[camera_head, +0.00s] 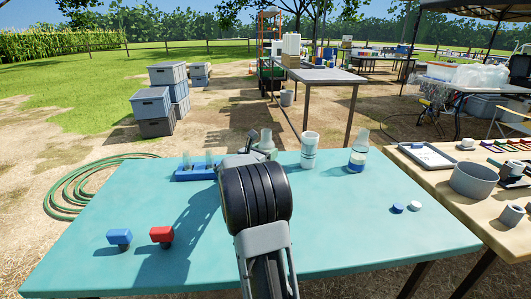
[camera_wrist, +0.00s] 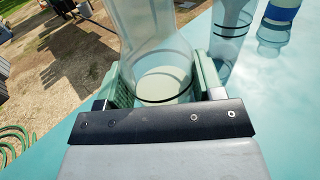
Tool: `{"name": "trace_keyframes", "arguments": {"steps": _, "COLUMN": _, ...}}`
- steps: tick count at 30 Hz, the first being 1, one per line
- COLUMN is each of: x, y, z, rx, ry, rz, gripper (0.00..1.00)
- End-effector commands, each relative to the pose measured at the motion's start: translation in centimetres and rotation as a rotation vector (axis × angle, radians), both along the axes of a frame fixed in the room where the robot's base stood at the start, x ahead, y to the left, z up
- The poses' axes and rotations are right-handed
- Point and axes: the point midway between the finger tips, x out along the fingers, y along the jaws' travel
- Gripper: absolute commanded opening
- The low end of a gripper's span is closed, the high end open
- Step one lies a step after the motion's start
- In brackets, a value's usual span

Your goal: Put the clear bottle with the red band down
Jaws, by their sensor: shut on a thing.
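My gripper (camera_wrist: 165,88) is shut on a clear bottle (camera_wrist: 145,30) in the wrist view, with a green finger on either side. A dark ring and pale contents show low in the bottle; I see no red band on it. In the head view the held bottle (camera_head: 266,140) shows just behind my arm, which hides its lower part and most of the gripper. It is over the far part of the teal table (camera_head: 330,225); I cannot tell whether its base touches the top.
A clear bottle (camera_head: 309,152) and a blue-banded bottle (camera_head: 357,157) stand to the right. A blue rack (camera_head: 194,174) is left of my arm. Blue (camera_head: 119,238) and red (camera_head: 161,235) block-like items are at front left, two small caps (camera_head: 406,207) at right. The front right is clear.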

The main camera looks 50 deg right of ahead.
Motion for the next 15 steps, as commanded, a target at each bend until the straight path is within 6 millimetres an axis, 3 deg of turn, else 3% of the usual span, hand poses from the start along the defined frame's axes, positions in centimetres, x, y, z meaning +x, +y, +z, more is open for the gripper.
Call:
{"name": "trace_keyframes", "arguments": {"steps": 1, "x": 0.0, "y": 0.0, "z": -0.18, "rx": -0.001, "ry": -0.001, "rz": 0.0, "gripper": 0.32}}
{"name": "trace_keyframes", "arguments": {"steps": 2, "x": 0.0, "y": 0.0, "z": -0.13, "rx": 0.0, "ry": -0.001, "rz": 0.0, "gripper": 0.63}}
{"name": "trace_keyframes", "arguments": {"steps": 3, "x": 0.0, "y": 0.0, "z": -0.07, "rx": 0.0, "ry": 0.0, "rz": 0.0, "gripper": 0.67}}
{"name": "trace_keyframes", "arguments": {"steps": 9, "x": 0.0, "y": 0.0, "z": -0.07, "rx": 0.0, "ry": 0.0, "rz": 0.0, "gripper": 0.86}}
{"name": "trace_keyframes", "arguments": {"steps": 15, "x": 0.0, "y": 0.0, "z": -0.07, "rx": 0.0, "ry": 0.0, "rz": 0.0, "gripper": 0.87}}
